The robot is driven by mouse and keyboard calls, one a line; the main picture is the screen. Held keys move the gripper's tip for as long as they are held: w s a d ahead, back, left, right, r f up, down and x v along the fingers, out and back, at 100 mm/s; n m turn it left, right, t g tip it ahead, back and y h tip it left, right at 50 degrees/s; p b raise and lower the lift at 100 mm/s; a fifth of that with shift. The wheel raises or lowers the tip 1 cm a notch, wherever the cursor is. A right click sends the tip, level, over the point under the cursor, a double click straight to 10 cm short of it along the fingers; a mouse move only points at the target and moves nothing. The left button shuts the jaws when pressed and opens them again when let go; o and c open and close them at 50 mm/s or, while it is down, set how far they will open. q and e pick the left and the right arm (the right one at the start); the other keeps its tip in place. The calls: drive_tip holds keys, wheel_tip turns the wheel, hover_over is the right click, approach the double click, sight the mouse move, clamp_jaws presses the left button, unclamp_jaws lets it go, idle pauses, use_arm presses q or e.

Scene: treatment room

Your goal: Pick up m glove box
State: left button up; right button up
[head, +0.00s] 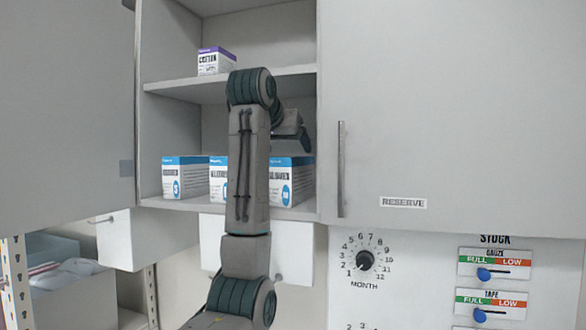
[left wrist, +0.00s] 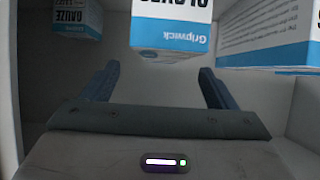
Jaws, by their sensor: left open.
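Boxes with white sides and blue bands stand on the lower shelf in the head view: a left box (head: 185,180), a middle box (head: 218,180) partly hidden by my arm, and a right box (head: 292,183). Their size letters are too small to read surely. My left gripper (head: 304,137) is above the right box, below the upper shelf, partly hidden by its own arm. In the left wrist view, my left gripper (left wrist: 158,78) is open and empty. An upside-down glove box (left wrist: 172,38) shows beyond the fingers, apart from them. My right gripper is out of view.
A cotton box (head: 214,63) stands on the upper shelf (head: 185,88). The wrist view also shows a gauze box (left wrist: 77,22) at left and another box (left wrist: 268,45) at right. A closed cabinet door marked RESERVE (head: 450,120) borders the shelves at right.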

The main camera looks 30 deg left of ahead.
use_arm(q)
drive_tip(key=shift+a+r+p+x, duration=0.15)
drive_tip(key=shift+r+p+x, duration=0.05)
drive_tip(key=shift+p+x, duration=0.85)
drive_tip(key=shift+a+r+p+x, duration=0.1)
drive_tip(key=shift+r+p+x, duration=0.1)
drive_tip(key=shift+p+x, duration=0.85)
drive_tip(key=shift+w+a+f, duration=0.2)
drive_tip(key=shift+w+f, duration=0.2)
drive_tip(key=shift+w, duration=0.15)
drive_tip(key=shift+d, duration=0.15)
drive_tip(key=shift+c, duration=0.9)
drive_tip(key=c, duration=1.5)
